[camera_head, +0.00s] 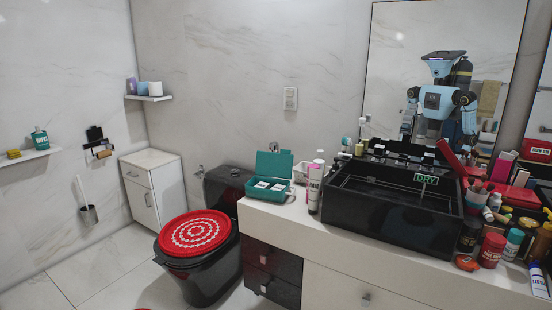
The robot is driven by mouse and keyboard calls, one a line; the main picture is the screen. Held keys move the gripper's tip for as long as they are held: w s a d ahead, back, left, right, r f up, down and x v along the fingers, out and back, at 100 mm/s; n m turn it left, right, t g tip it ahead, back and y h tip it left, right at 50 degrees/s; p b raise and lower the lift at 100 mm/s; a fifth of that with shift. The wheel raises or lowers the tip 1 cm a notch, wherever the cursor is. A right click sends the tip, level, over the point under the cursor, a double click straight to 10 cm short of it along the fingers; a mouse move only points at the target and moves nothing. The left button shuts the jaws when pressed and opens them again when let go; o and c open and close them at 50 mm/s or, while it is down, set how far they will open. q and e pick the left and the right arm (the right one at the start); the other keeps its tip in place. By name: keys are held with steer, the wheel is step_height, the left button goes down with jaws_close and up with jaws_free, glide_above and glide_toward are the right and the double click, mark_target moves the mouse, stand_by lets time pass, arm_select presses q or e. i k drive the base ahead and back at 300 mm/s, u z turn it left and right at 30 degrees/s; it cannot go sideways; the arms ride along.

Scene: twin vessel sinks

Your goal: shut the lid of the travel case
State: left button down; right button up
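The travel case is most likely the teal case (258,194) on the left end of the white counter, left of the black sink. Its teal lid (274,165) stands raised at the back, so the case is open. White items with dark labels (268,186) lie inside it. Neither of my grippers shows directly in front of the camera. The mirror shows a reflection of a blue and black robot (438,105), too small to tell its grippers' state.
A white tube (314,189) stands just right of the case. The black sink (395,205) fills the middle of the counter (335,250). Bottles and jars crowd the right end. A toilet with a red lid cover (194,233) stands below left; the floor left of it is clear.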

mark_target(281, 164)
steer(key=u, duration=0.2)
steer(key=i, duration=0.85)
steer(key=u, duration=1.35)
steer(key=k, duration=0.3)
steer(key=z, duration=0.2)
